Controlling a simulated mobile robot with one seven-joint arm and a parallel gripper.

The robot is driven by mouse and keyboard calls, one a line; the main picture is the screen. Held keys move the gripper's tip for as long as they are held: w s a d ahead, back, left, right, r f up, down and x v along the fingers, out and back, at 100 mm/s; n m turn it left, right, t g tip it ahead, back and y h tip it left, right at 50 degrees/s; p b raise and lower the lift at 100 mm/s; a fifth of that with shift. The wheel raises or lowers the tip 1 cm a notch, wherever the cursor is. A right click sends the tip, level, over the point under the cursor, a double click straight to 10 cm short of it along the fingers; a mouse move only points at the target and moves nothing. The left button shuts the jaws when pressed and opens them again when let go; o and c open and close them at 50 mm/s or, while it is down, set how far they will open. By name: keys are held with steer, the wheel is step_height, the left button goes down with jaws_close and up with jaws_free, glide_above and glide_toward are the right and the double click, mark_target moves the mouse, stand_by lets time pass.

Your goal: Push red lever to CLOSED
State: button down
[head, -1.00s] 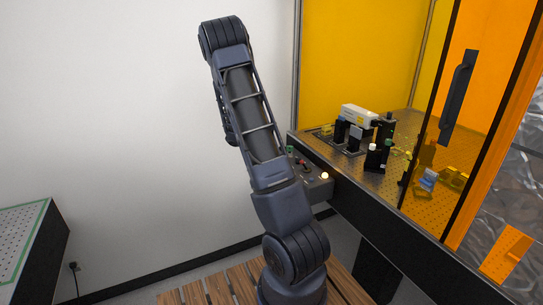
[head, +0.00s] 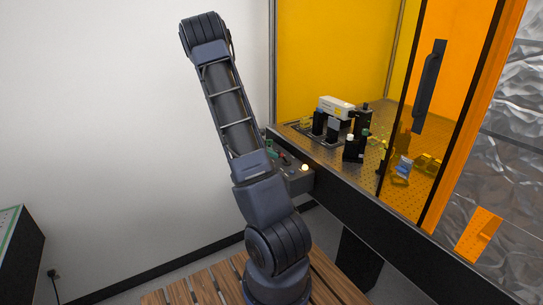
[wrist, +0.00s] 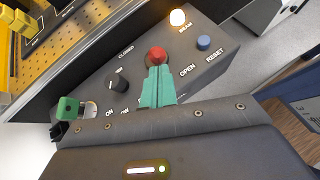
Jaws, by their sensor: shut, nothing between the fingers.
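The red lever's round red knob (wrist: 157,54) shows in the wrist view, on a dark control panel (wrist: 205,90). It lies between the printed words CLOSED, on its left, and OPEN, on its right. My gripper's teal fingers (wrist: 157,72) are shut and empty, with their tips right at the knob's near side. Whether they touch it I cannot tell. The fingers hide the lever's stem and slot.
On the panel are a black rotary knob (wrist: 118,82), a blue RESET button (wrist: 203,43), a lit BEAM lamp (wrist: 178,17) and a green block-shaped part (wrist: 68,108). Behind is an optics bench (head: 375,181) with several mounts, inside an orange-panelled enclosure (head: 455,130).

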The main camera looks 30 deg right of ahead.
steer(key=shift+d+r+y, duration=0.5)
steer(key=shift+r+y, duration=0.05)
steer(key=shift+y, duration=0.25)
steer(key=shift+d, duration=0.1)
steer(key=shift+d+r+n+t+y, duration=0.2)
steer(key=shift+d+r+y, duration=0.2)
steer(key=shift+d+y, duration=0.35)
steer(key=shift+d+r+n+t+y, duration=0.15)
steer(key=shift+d+r+y, duration=0.25)
steer(key=shift+y, duration=0.55)
steer(key=d+y, duration=0.1)
steer(key=y, duration=0.1)
steer(key=d+y, duration=0.1)
steer(key=shift+d+r+n, duration=0.25)
steer(key=shift+d+n, duration=0.1)
steer(key=shift+d+y, duration=0.8)
steer(key=shift+y, duration=0.3)
steer(key=shift+a, duration=0.1)
steer(key=shift+r, duration=0.2)
steer(key=shift+r, duration=0.65)
steer(key=shift+w+r, duration=0.1)
